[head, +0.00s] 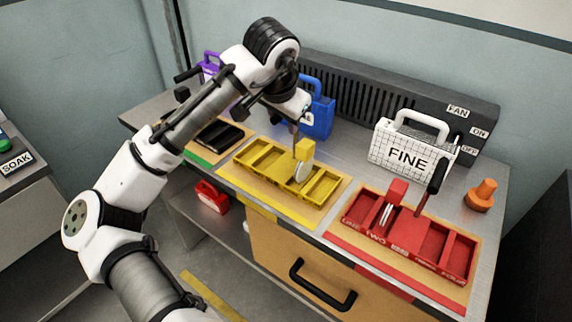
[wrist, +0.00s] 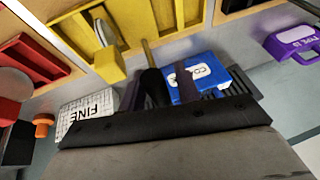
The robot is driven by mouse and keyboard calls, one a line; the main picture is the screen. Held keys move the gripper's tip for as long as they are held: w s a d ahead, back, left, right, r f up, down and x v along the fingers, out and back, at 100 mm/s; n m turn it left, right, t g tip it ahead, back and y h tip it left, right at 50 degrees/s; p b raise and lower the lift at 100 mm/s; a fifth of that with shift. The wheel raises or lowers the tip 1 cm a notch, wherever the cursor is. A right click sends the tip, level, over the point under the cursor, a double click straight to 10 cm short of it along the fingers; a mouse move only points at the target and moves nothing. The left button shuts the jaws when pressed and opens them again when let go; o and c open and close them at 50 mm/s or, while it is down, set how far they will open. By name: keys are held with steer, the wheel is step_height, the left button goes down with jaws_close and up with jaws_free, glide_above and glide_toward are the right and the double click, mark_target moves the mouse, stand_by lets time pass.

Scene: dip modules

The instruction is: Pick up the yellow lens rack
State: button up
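The yellow lens rack (head: 305,150) stands in a yellow tray (head: 258,190), its block-shaped top above the rim and pale round lenses below it. In the wrist view the rack's top (wrist: 109,66) is at upper left, with the lenses beside it. My gripper (head: 296,122) is just above the rack in the head view, pointing down. In the wrist view its two dark fingers (wrist: 159,88) are apart, and the rack is left of them, not between them. A dark handle with a yellowish shaft shows between the fingers; I cannot tell its distance.
A red tray (head: 352,235) with a red rack and a black-handled tool is at right. A white FINE container (head: 405,155), blue container (head: 320,115) and purple container (head: 210,65) stand behind. An orange knob-like object (head: 481,195) is at far right. A dark tray (head: 220,133) is at left.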

jaws_close()
steer(key=shift+r, duration=0.1)
